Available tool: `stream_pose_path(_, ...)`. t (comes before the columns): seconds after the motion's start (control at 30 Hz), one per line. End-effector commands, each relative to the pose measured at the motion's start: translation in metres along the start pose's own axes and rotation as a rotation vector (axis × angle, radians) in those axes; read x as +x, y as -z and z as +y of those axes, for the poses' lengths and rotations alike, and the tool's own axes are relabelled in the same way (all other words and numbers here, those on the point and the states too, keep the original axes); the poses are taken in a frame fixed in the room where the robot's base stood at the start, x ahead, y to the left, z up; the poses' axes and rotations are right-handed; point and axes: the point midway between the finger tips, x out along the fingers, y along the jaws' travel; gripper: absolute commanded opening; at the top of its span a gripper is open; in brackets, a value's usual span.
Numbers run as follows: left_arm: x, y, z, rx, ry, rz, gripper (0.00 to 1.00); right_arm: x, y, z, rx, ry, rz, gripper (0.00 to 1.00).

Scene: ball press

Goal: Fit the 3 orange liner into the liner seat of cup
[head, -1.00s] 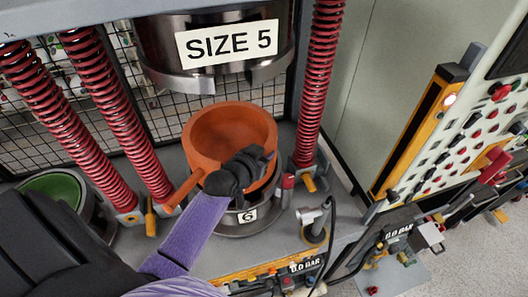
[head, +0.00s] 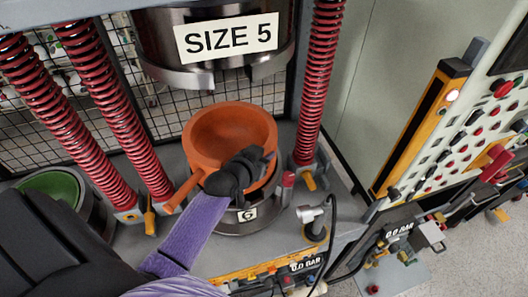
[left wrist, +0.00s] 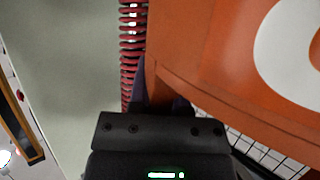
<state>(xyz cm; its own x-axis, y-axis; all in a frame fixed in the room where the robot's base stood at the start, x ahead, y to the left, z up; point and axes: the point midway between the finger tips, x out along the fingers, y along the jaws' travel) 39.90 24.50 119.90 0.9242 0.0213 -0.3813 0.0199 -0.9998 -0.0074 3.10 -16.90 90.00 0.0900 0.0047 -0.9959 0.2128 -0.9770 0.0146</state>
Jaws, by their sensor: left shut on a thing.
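The orange liner (head: 205,152) is a round, open bowl with a handle sticking out at its lower left. It is over the dark metal cup (head: 240,226), which carries a white label reading 6. My left gripper (head: 262,160) is shut on the liner's near right wall. The gripper hides part of the liner and of the cup's rim, so I cannot tell whether the liner touches the seat. In the left wrist view the liner's orange wall (left wrist: 225,45) fills the upper right, with part of a white marking. My right gripper is not in view.
A press head (head: 215,75) marked SIZE 5 hangs above and behind the liner. Red springs (head: 318,90) stand on both sides. A green-lined cup (head: 55,188) is at the left. A hose fitting (head: 312,215) and a control panel (head: 480,140) are at the right.

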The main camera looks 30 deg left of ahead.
Motion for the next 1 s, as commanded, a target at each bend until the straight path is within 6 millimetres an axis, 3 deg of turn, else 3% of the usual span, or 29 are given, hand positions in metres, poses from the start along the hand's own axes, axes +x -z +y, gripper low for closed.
stream_pose_path(0.53,0.008,-0.019,0.0,0.003,0.001,0.003,0.0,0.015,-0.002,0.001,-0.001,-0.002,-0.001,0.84)
stream_pose_path(1.0,0.009,-0.022,0.0,0.003,0.001,0.002,0.0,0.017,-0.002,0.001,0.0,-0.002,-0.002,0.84)
